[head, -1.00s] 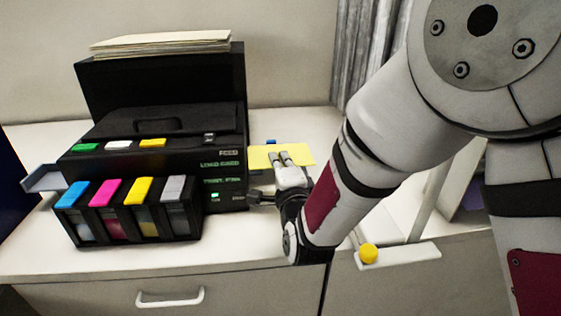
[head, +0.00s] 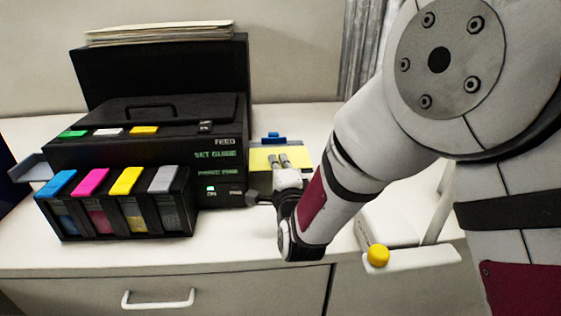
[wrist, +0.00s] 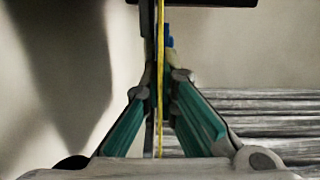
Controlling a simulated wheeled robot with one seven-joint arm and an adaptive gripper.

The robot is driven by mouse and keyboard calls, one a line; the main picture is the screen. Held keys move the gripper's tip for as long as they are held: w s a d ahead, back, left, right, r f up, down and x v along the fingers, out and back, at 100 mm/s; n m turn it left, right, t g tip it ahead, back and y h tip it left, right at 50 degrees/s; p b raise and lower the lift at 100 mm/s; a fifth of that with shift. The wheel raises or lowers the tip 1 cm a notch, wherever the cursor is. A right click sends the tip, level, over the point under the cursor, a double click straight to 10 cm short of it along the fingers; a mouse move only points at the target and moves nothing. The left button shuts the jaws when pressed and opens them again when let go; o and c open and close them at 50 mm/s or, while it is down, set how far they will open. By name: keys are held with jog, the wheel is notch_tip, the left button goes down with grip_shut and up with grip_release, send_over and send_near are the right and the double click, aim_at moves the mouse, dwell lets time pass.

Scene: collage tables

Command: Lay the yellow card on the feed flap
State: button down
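The yellow card (head: 261,159) is pinched between the fingers of my gripper (head: 279,160), just right of the black printer (head: 170,145). In the wrist view the card (wrist: 160,70) is a thin yellow line, seen edge-on between the teal fingers of my gripper (wrist: 158,80). Right behind the card in the head view is a grey flap-like surface with a blue guide (head: 273,138) on it, beside the printer's FEED label. This looks like the feed flap (head: 294,146). The card overlaps it in view; I cannot tell whether they touch.
Four-colour ink tanks (head: 120,205) stand in front of the printer. A grey tray (head: 32,167) sticks out at its left. Papers (head: 158,33) lie on top. A white device with a yellow knob (head: 378,256) is at right, below my arm. The white tabletop (head: 225,238) is clear in front.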

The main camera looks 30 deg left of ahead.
jog(key=shift+f, duration=0.1)
jog(key=c, duration=1.7)
grip_release()
jog(key=v, duration=1.2)
jog(key=shift+s, duration=0.1)
